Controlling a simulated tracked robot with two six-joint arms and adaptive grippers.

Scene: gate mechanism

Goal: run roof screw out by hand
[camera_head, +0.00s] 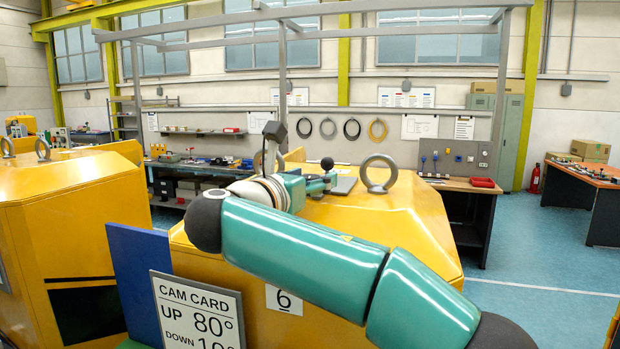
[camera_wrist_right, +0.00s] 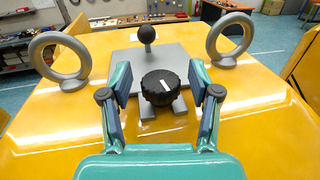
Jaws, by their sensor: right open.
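The roof screw shows in the right wrist view as a black ribbed knob (camera_wrist_right: 160,87) with a white mark on its top. It stands at the front edge of a grey plate (camera_wrist_right: 185,62) on the yellow roof (camera_wrist_right: 60,130). My right gripper (camera_wrist_right: 162,82) is open, with one finger on each side of the knob and a visible gap on both sides. In the head view my right arm reaches over the yellow housing (camera_head: 400,215), and my right gripper (camera_head: 318,184) is partly hidden by its own wrist. My left gripper is not in view.
A black ball-topped lever (camera_wrist_right: 147,36) rises from the plate behind the knob. Grey lifting rings stand on the roof at left (camera_wrist_right: 62,60) and right (camera_wrist_right: 231,38). A cam card (camera_head: 198,312) and a blue panel (camera_head: 140,270) stand at the housing's front left.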

